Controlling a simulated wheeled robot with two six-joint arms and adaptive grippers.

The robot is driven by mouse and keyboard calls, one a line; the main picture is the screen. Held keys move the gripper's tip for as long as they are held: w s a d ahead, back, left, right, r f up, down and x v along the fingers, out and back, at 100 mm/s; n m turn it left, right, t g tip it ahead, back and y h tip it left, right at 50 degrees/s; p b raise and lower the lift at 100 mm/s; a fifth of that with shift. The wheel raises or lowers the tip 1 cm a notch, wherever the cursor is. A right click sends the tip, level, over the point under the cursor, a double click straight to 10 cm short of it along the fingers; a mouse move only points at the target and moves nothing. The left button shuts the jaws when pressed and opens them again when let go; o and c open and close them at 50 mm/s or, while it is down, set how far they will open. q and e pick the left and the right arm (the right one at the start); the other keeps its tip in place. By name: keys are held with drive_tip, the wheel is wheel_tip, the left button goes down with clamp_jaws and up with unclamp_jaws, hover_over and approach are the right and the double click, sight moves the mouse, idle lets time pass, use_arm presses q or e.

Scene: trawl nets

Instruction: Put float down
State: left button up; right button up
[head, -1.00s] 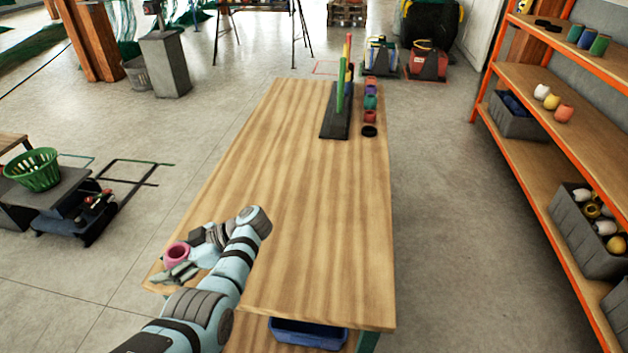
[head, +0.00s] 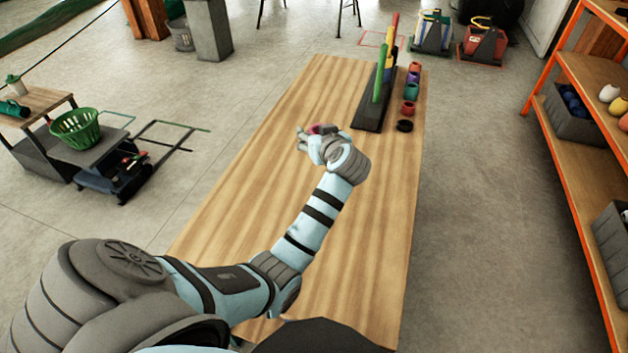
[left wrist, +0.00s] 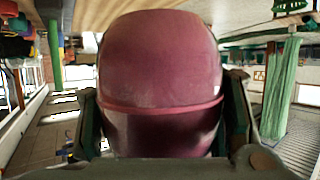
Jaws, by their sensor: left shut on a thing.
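A pink-red float (left wrist: 160,70) fills the middle of the left wrist view, between the two fingers of my left gripper (left wrist: 165,135). In the head view the float (head: 322,129) shows only as a small pink patch, mostly hidden by the gripper. My left gripper (head: 309,137) is shut on the float, over the far half of the wooden table (head: 240,180), left of the dark peg base. I cannot tell how high the float is above the table. My right gripper is not in view.
A dark base (head: 372,110) with coloured upright pegs stands at the table's far end. Beside it is a row of coloured floats (head: 412,90) and a black ring (head: 404,126). The table's left half is clear. An orange-framed shelf (head: 565,150) stands to the right.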

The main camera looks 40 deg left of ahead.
use_arm(q)
drive_tip(key=shift+w+d+r+m+t+h, duration=0.2)
drive_tip(key=shift+r+m+t+h, duration=0.1)
drive_tip(key=shift+r, duration=0.35)
wheel_tip(320, 180, down, 15)
drive_tip(key=b, duration=0.6)
drive_tip(key=shift+w+f, duration=0.1)
drive_tip(key=shift+f, duration=0.05)
wheel_tip(320, 180, down, 5)
drive_tip(key=shift+r+b, duration=0.2)
drive_tip(key=shift+b, duration=0.95)
drive_tip(key=shift+r, duration=0.15)
drive_tip(key=o, duration=1.4)
